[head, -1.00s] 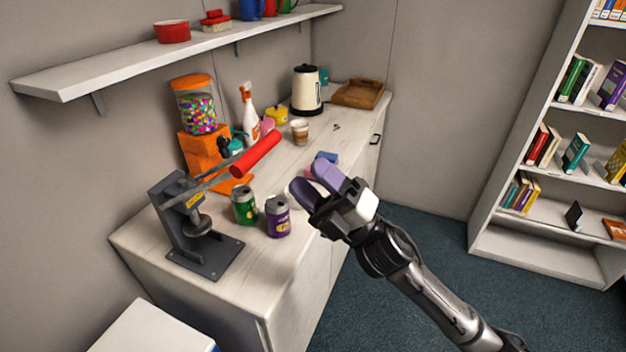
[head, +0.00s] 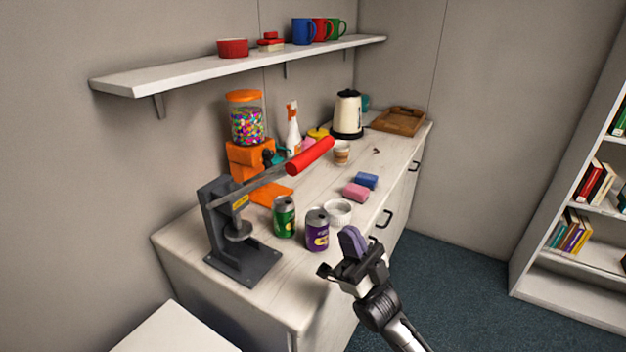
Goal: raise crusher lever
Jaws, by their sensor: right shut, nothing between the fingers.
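The can crusher (head: 238,237) is a dark grey metal stand at the near left end of the white counter. Its lever, with a red handle (head: 311,156), points right and slants upward over the counter. A green can (head: 284,218) and a purple can (head: 316,231) stand upright beside the crusher, to its right. My right gripper (head: 350,244) is shut and empty near the counter's front edge, right of the purple can. It is apart from the red handle, lower and to its right. My left gripper is not in view.
A white ramekin (head: 338,212), a pink sponge (head: 356,192) and a blue sponge (head: 366,180) lie on the counter beyond the cans. An orange candy dispenser (head: 246,122) stands behind the lever. A wall shelf (head: 200,72) runs above. The floor at right is clear.

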